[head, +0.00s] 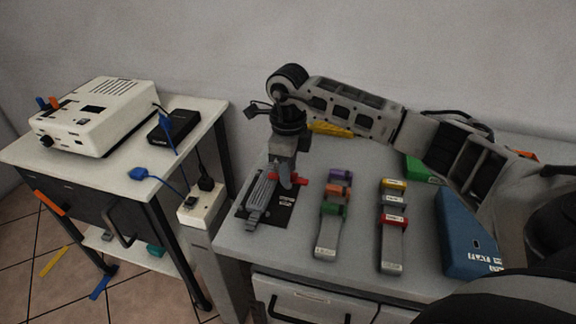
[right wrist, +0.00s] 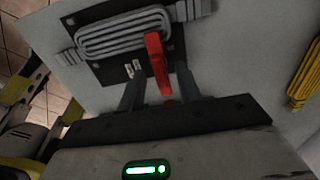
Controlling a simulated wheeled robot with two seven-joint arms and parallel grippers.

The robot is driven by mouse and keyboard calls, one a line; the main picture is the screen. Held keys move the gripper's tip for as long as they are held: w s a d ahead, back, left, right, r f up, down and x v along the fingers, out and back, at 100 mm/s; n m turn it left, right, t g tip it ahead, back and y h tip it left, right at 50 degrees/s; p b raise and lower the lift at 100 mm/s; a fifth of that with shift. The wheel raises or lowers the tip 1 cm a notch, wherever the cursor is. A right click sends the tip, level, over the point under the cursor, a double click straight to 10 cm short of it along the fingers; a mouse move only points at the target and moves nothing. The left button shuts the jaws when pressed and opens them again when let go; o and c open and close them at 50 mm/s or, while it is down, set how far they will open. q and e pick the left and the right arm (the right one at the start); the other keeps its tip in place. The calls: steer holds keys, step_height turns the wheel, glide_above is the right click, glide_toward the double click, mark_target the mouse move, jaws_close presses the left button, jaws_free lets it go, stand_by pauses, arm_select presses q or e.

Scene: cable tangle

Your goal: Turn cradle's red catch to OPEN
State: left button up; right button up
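The cradle's black base plate (head: 279,212) lies at the left end of the grey bench, with a grey ribbed cable bundle (head: 261,192) on it. The red catch (head: 303,178) is at its right side, partly hidden by my gripper. In the right wrist view the catch (right wrist: 157,62) is a long red lever beside the bundle (right wrist: 125,33). Small white labels (right wrist: 134,68) on the plate are unreadable. My right gripper (head: 290,180) points down over the cradle. Its fingers (right wrist: 158,90) are apart, one on each side of the catch; contact cannot be told. My left gripper is out of view.
Two grey racks with coloured clips (head: 327,240) (head: 392,245) stand right of the cradle. A blue box (head: 462,235) is farther right. A yellow coil (head: 331,129) lies behind. A white power strip (head: 203,207) and a cart with a white device (head: 100,115) stand left.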

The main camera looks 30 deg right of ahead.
jaws_close()
